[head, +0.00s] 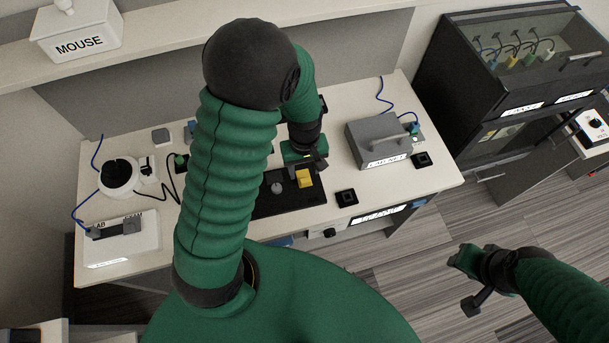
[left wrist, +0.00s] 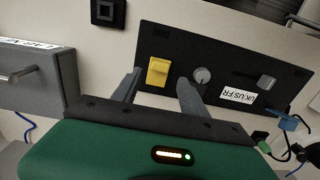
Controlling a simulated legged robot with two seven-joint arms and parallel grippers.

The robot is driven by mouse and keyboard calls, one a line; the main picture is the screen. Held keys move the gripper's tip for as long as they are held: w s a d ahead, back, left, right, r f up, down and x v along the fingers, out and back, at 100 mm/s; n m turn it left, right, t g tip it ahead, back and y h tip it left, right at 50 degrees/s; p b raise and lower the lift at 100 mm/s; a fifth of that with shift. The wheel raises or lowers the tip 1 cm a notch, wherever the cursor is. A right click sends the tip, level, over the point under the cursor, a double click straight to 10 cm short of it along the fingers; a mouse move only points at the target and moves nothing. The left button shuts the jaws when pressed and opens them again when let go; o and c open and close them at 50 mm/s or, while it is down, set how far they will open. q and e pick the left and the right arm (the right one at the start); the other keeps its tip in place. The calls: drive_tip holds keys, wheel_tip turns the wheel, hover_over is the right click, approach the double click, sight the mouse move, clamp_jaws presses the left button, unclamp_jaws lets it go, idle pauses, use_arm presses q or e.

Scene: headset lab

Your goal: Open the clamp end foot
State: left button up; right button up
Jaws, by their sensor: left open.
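A black panel (head: 290,203) lies on the white bench and carries a yellow block (head: 304,178), a grey round knob (head: 277,188) and a grey slider-like piece (left wrist: 267,82). A label reading UK/US/FR (left wrist: 238,96) is on it. No part is marked as the clamp end foot; I cannot tell which it is. My left gripper (head: 313,166) is above the panel's back edge. In the left wrist view its fingers (left wrist: 160,77) are apart, with the yellow block (left wrist: 157,72) showing between them; contact is not visible. My right gripper (head: 470,284) hangs over the floor, away from the bench.
A grey box with a handle (head: 378,140) stands right of the panel. Small black square pieces (head: 346,197) lie beside it. A white device (head: 122,238) and a round black-and-white unit (head: 119,176) are at left. A dark glass-topped cabinet (head: 510,75) stands beyond the bench.

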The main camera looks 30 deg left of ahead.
sight(306, 180)
use_arm(q)
drive_tip(key=f, duration=0.1)
drive_tip(key=d+f, duration=0.1)
drive_tip(key=f, duration=0.1)
drive_tip(key=shift+s, duration=0.1)
drive_tip(key=shift+s+d+f, duration=0.2)
drive_tip(key=shift+d+f, duration=0.05)
drive_tip(key=shift+f, duration=0.25)
drive_tip(key=shift+w+a+f, duration=0.15)
drive_tip(key=shift+a, duration=0.4)
drive_tip(key=shift+c, duration=0.4)
drive_tip(key=shift+a, duration=0.1)
drive_tip(key=shift+c, duration=2.4)
drive_tip(key=shift+d, duration=0.35)
clamp_jaws()
use_arm(e)
drive_tip(key=shift+s+d+f, duration=0.2)
drive_tip(key=shift+d, duration=0.4)
